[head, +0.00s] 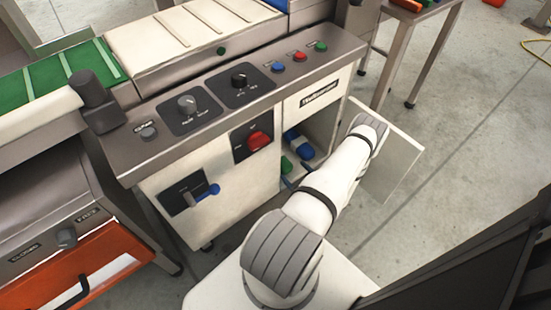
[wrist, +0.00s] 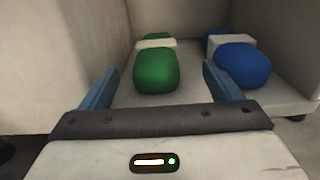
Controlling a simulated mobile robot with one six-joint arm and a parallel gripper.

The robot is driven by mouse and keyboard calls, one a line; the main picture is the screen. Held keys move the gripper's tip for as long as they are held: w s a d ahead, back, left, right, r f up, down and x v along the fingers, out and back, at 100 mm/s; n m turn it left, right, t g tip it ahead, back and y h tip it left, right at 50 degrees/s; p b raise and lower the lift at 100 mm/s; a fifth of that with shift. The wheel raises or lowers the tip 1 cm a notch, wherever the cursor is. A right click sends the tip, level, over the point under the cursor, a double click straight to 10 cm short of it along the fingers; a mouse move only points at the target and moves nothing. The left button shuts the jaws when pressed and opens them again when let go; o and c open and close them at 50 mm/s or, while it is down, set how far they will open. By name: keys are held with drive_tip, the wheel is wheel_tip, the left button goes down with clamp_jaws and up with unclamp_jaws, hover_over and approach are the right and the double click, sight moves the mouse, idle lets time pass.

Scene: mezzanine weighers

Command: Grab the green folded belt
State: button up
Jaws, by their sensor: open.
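The green folded belt (wrist: 156,72) lies on a pale shelf inside an open cabinet, with a white band around it. In the head view a small part of it shows (head: 286,165) in the cabinet, partly hidden. My gripper (wrist: 158,80) is open, its two blue fingers pointing into the cabinet. In the wrist view the near part of the green belt appears between the fingers, with a gap on each side. I cannot tell whether the fingers reach around it in depth. In the head view my arm hides most of the gripper.
A blue folded belt (wrist: 243,66) with a white band lies right of the green one, close to the right finger. Cabinet walls (wrist: 190,18) stand left and behind. The open cabinet door (head: 397,160) is right of my arm. An orange drawer (head: 75,270) stands at lower left.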

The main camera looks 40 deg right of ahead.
sight(283, 162)
drive_tip(key=w, duration=0.2)
drive_tip(key=shift+w+d+b, duration=0.15)
drive_tip(key=shift+w+b, duration=0.15)
drive_tip(key=shift+w, duration=0.05)
drive_tip(key=w+b, duration=0.2)
drive_tip(key=w, duration=0.2)
drive_tip(key=shift+w+f, duration=0.1)
drive_tip(key=shift+w, duration=0.55)
drive_tip(key=shift+c, duration=0.3)
drive_tip(key=c, duration=1.2)
